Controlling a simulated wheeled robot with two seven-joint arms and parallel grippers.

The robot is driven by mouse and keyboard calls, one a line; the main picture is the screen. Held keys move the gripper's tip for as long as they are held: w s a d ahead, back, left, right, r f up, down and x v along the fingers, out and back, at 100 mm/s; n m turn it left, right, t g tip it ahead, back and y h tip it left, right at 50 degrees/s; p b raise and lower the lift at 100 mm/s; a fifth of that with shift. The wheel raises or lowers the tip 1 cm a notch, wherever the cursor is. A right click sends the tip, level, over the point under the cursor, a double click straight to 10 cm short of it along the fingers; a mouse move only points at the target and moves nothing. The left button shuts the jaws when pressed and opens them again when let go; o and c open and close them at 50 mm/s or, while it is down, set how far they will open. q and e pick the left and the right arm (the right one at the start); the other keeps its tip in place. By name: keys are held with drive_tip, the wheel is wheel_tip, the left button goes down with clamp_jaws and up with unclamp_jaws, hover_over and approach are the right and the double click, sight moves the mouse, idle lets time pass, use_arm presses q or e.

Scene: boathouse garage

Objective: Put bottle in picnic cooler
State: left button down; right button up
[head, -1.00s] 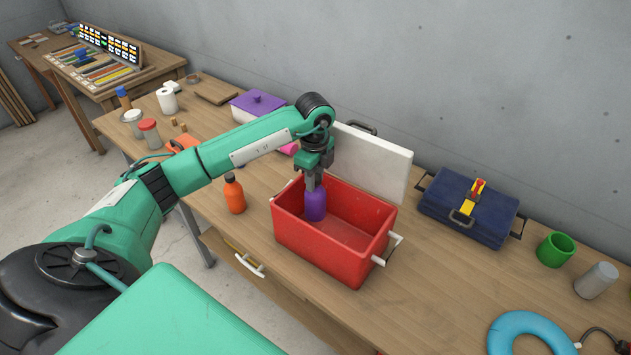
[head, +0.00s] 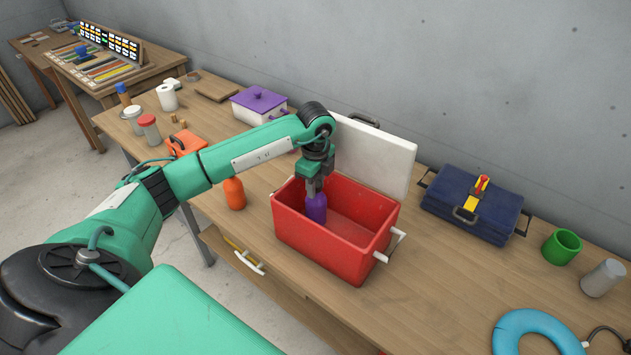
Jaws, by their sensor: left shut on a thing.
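The red picnic cooler (head: 320,248) stands on the workbench with its white lid (head: 374,158) open at the back. A purple bottle (head: 316,208) is upright inside the cooler's left part. Its lower end is hidden by the front wall, so I cannot tell whether it touches the floor. My left gripper (head: 315,190) points down into the cooler and is shut on the top of the purple bottle. An orange bottle (head: 234,194) stands on the bench to the left of the cooler, partly covered by my left arm. My right gripper is not in view.
A blue tool bag (head: 470,205), a green cup (head: 561,247), a grey cylinder (head: 603,278) and a light-blue ring (head: 536,335) lie right of the cooler. Bench in front of the ring is clear.

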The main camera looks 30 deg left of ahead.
use_arm(q)
drive_tip(key=shift+f, duration=0.65)
drive_tip(key=shift+f+b, duration=0.15)
drive_tip(key=shift+b, duration=0.2)
drive_tip(key=shift+f, duration=0.2)
drive_tip(key=shift+f+b, duration=0.35)
drive_tip(key=shift+f, duration=0.3)
drive_tip(key=c, duration=1)
unclamp_jaws()
